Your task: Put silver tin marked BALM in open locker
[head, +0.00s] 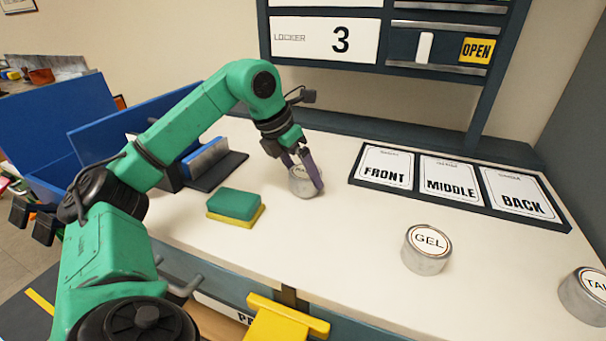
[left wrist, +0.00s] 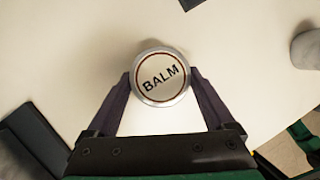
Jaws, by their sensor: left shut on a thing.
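The silver tin marked BALM (head: 303,186) stands on the white bench top, and its label reads clearly in the left wrist view (left wrist: 161,78). My left gripper (head: 305,172) reaches down over it with its dark purple fingers on either side. In the left wrist view the fingers (left wrist: 161,92) are shut on the tin's sides. Locker 3 (head: 325,38) is on the rack at the back, with a yellow OPEN sign (head: 477,50) to its right. My right gripper is not in view.
A GEL tin (head: 427,250) stands to the right, and another tin (head: 583,296) is cut off at the right edge. A green and yellow sponge (head: 235,206) lies left of the gripper. A board with FRONT, MIDDLE and BACK cards (head: 450,184) lies below the rack. A blue box (head: 70,125) is at left.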

